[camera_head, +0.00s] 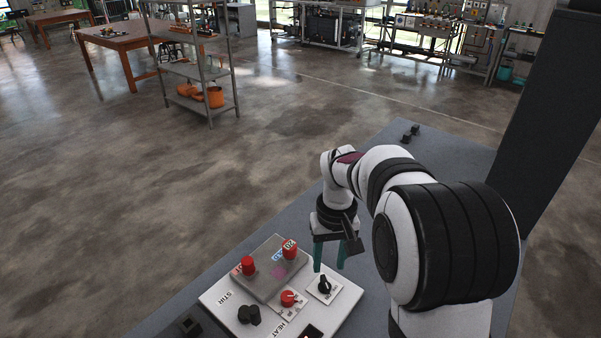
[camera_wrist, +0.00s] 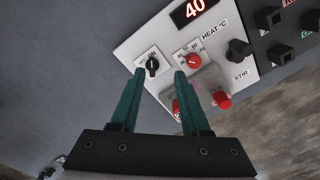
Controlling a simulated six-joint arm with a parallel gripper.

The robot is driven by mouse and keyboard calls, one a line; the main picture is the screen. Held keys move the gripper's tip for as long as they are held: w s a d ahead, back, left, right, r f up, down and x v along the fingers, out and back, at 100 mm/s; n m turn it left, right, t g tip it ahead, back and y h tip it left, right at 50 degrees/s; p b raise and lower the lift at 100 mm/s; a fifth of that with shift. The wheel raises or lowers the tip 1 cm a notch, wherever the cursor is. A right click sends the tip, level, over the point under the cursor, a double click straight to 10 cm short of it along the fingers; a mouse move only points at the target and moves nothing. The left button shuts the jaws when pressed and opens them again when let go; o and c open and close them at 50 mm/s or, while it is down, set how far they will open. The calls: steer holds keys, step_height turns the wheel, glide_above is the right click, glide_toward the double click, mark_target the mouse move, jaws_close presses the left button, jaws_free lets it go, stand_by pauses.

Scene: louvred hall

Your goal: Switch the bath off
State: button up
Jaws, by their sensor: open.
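The bath's control panel (camera_head: 213,297) is a white plate, also in the wrist view (camera_wrist: 129,50). On a small white plate near its edge sits a black rotary switch (camera_head: 324,285), marked OFF and ON in the wrist view (camera_wrist: 152,66). I cannot tell surely which mark its pointer is at. A display (camera_wrist: 194,10) reads 40 in red. My gripper (camera_head: 330,269) is open and empty above the panel's switch side. In the wrist view, its teal fingers (camera_wrist: 159,72) point towards the panel, with the switch appearing between their tips, nearer the left one. The fingers look apart from it.
Beside the switch is a red dial knob (camera_head: 289,298) with a number scale. A black STIR knob (camera_head: 249,314) lies further left. A clear grey box (camera_head: 266,284) with two red knobs (camera_head: 248,265) (camera_head: 290,249) stands close by.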

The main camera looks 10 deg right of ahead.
steer(key=n, duration=0.1)
glide_above(325, 282)
step_height(325, 282, down, 4)
steer(key=shift+w+f, duration=0.15)
steer(key=shift+f, duration=5.05)
jaws_close()
steer(key=shift+n, duration=0.3)
